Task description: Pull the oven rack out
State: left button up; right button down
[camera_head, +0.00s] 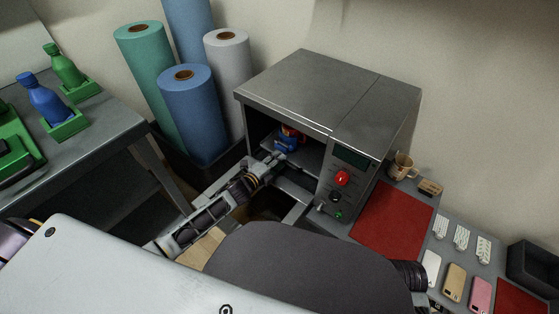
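The oven (320,100) is a grey metal box with its front open at the left. The oven rack (308,158) shows as a flat grey surface inside the cavity. A blue and red object (287,140), perhaps a mug, stands on it. My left gripper (273,161) is at the mouth of the oven, by the rack's front edge. It is small and partly blends with the rack, so I cannot tell whether its fingers are shut or touching the rack. My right gripper is not in view.
Control panel with a red button (342,179) is on the oven's right front. A tan mug (401,166) and red mat (394,220) lie right of it. Several phones and a dark bin (534,267) are further right. Tall rolls (187,110) stand left. A side table (95,135) holds bottles.

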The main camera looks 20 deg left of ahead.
pick_arm(q)
jog(key=shift+x, duration=0.9)
grip_shut()
